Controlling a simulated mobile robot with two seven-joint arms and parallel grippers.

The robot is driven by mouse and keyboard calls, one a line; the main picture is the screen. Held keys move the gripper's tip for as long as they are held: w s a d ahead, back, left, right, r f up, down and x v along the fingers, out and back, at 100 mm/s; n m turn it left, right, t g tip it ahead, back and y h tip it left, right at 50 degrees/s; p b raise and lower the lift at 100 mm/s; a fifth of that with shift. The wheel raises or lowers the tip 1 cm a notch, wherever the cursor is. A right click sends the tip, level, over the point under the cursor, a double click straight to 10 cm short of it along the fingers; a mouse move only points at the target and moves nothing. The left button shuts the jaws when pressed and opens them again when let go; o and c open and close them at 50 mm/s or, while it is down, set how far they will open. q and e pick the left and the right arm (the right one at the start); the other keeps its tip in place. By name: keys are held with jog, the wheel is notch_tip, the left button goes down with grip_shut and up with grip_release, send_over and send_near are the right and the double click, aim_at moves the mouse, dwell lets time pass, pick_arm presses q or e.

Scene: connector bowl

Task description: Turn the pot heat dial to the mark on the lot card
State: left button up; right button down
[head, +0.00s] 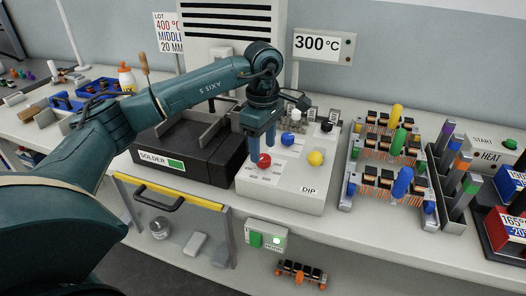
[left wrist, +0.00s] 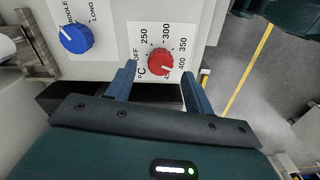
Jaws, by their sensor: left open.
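The lot card (head: 168,32) on the back wall reads 400 °C, MIDDLE, 20 MM. The red heat dial (head: 264,160) sits on the light DIP box (head: 302,199). In the left wrist view the red dial (left wrist: 160,62) is ringed by OFF, 250, 300, 350, 400 and a partly hidden mark; its pointer is too small to read surely. My left gripper (head: 262,146) points down at the dial, open, with its fingertips to either side of it and no clear contact. My right gripper is out of view.
A wall display (head: 317,44) reads 300 °C. Blue (head: 288,140), yellow (head: 315,158) and black (head: 327,126) knobs share the box top. The black solder pot (head: 185,150) stands left; racks of coils (head: 385,150) stand right.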

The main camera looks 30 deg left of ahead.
aim_at(263, 157)
pick_arm(q)
notch_tip(263, 157, up, 10)
jog(key=shift+r, duration=0.25)
dwell(0.6)
